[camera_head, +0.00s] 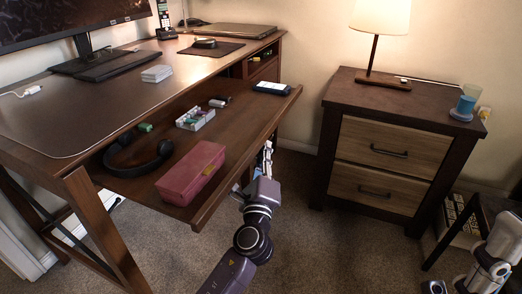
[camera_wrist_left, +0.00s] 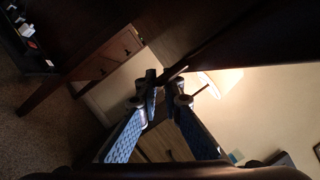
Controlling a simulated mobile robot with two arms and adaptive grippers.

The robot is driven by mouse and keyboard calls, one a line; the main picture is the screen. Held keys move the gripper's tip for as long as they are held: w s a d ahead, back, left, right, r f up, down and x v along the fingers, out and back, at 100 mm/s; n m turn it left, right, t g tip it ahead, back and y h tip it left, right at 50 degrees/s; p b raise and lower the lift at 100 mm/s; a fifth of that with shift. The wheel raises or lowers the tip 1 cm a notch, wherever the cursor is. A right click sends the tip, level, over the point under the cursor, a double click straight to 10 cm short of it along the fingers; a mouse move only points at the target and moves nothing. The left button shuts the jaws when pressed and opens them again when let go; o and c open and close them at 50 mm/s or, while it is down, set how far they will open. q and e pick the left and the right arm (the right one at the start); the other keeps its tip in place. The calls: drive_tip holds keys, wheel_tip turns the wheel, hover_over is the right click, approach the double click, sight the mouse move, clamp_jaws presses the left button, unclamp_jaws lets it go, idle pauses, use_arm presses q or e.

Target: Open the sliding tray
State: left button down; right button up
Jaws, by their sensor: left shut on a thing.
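The sliding tray (camera_head: 228,170) is a dark brown wooden shelf under the desktop. It is pulled well out from the desk, and its inside is in plain view. My left gripper (camera_head: 265,160) is at the tray's front edge, at about the middle of its length. It is shut on that edge. In the left wrist view the two blue-padded fingers (camera_wrist_left: 166,88) close near a dark wooden edge, and the exact contact is hard to make out. My right arm shows at the lower right of the head view, but its fingers are not clear.
The tray holds a red box (camera_head: 192,172), black headphones (camera_head: 137,158), a white organizer (camera_head: 195,118) and a dark device (camera_head: 271,88). The desk (camera_head: 100,95) carries a monitor and a closed laptop (camera_head: 228,30). A nightstand (camera_head: 395,140) stands to the right. Carpet between is clear.

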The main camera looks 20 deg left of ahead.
use_arm(q)
drive_tip(key=shift+f, duration=0.1)
drive_tip(key=c, duration=2.4)
unclamp_jaws()
drive_tip(key=v, duration=1.2)
